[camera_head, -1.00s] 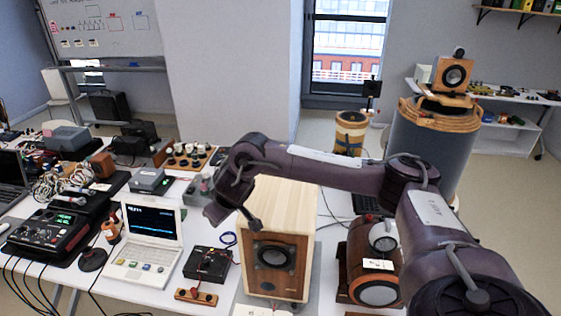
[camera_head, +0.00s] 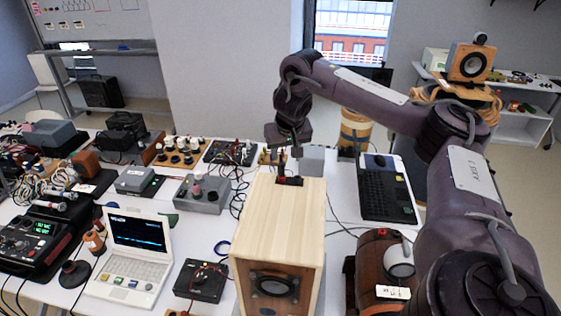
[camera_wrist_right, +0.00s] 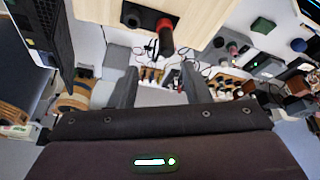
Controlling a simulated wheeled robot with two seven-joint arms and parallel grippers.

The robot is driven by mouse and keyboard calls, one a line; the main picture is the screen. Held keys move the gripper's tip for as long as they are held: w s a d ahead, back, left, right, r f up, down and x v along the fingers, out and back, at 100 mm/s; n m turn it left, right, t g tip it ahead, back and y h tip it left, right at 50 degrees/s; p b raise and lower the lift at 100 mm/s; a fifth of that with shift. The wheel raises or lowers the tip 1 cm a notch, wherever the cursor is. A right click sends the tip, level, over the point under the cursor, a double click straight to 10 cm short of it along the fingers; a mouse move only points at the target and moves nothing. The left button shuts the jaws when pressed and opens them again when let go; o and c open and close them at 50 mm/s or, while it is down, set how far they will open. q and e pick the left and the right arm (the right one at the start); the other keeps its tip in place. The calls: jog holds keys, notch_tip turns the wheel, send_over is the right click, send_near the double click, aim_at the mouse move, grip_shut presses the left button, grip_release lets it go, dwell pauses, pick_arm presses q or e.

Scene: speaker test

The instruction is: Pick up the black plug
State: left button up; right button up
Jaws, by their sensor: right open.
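The wooden speaker box (camera_head: 283,218) stands on the white table. A black terminal panel (camera_head: 289,181) is set in the far end of its top. My right gripper (camera_head: 287,147) is above the panel, pointing down. Its fingers (camera_wrist_right: 161,88) are apart with nothing between them. My left gripper is out of view.
A brown barrel-shaped device (camera_head: 378,262) and a black laptop (camera_head: 386,187) stand right of the speaker. A white laptop (camera_head: 134,250), a black box (camera_head: 201,280) and a grey box (camera_head: 202,194) with cables crowd the left.

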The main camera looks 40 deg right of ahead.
aim_at(281, 164)
jog(key=shift+f+b, duration=0.3)
jog(key=shift+f, duration=0.35)
jog(key=shift+s+a+f+b, duration=0.1)
jog(key=shift+a+f+b, duration=0.2)
jog(key=shift+f+b, duration=0.5)
jog(key=shift+f, duration=0.3)
jog(key=shift+w+f+p, duration=0.2)
jog(key=shift+w+p, duration=0.35)
jog(key=shift+p, duration=0.65)
jog(key=x, duration=0.3)
jog(key=shift+d, duration=0.15)
jog(key=shift+s+r, duration=0.1)
jog(key=shift+r, duration=0.05)
jog(key=shift+c, duration=1)
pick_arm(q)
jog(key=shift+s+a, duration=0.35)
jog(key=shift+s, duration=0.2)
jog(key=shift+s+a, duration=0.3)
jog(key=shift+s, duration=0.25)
pick_arm(e)
grip_shut()
